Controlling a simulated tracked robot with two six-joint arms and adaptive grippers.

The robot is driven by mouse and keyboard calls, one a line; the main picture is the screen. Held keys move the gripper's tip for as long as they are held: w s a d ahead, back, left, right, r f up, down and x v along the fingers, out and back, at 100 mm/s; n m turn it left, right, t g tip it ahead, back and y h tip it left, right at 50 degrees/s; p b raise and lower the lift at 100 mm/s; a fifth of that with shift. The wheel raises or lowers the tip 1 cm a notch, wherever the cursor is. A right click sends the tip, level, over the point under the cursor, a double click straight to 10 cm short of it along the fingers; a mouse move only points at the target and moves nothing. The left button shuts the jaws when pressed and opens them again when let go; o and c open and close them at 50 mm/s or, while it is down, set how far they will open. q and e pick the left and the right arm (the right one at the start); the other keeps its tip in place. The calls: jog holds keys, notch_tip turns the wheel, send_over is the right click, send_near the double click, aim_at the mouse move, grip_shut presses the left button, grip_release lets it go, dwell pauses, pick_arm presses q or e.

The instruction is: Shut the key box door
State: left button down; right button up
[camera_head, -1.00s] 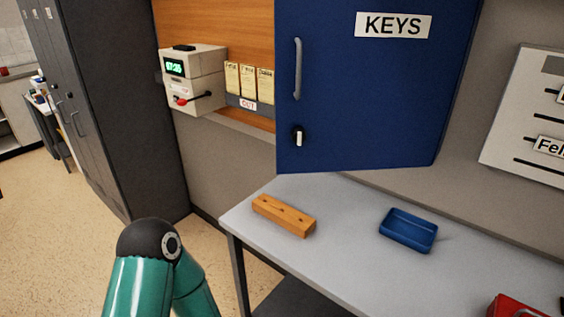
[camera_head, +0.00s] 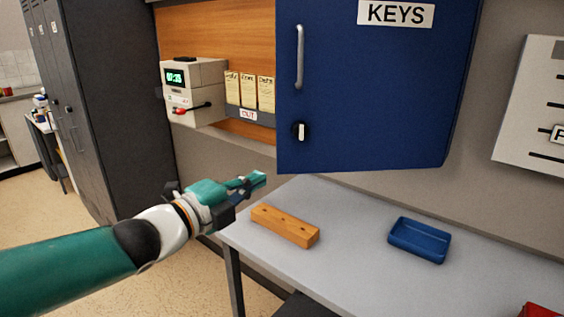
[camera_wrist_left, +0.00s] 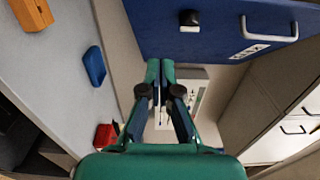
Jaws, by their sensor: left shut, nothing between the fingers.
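The blue key box door (camera_head: 370,100) bears a KEYS label (camera_head: 396,14), a grey bar handle (camera_head: 299,56) and a black-and-white knob (camera_head: 301,131) near its left edge. I cannot tell whether a gap remains behind it. The door also shows at the top of the left wrist view (camera_wrist_left: 220,30), with knob and handle. My left gripper (camera_head: 257,180) is shut and empty, below and left of the door's lower left corner, apart from it. Its closed fingers (camera_wrist_left: 160,68) point toward the door's lower region in the wrist view. My right gripper is out of view.
A grey desk (camera_head: 340,260) below holds a wooden block (camera_head: 285,226) and a blue tray (camera_head: 419,239). A red item (camera_head: 540,310) is at the lower right. A time clock (camera_head: 192,90) and card rack (camera_head: 248,112) hang left of the door. Dark lockers (camera_head: 110,100) stand further left.

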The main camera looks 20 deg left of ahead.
pick_arm(q)
jog(key=p, duration=0.2)
send_near(293, 152)
jog(key=w+d, duration=0.3)
jog(key=d, duration=0.1)
jog(key=shift+w+a+p, duration=0.45)
jog(key=shift+w+p, duration=0.2)
jog(key=shift+w, duration=0.25)
jog(key=shift+w+a, duration=0.25)
jog(key=shift+w, duration=0.3)
jog(key=shift+f, duration=0.1)
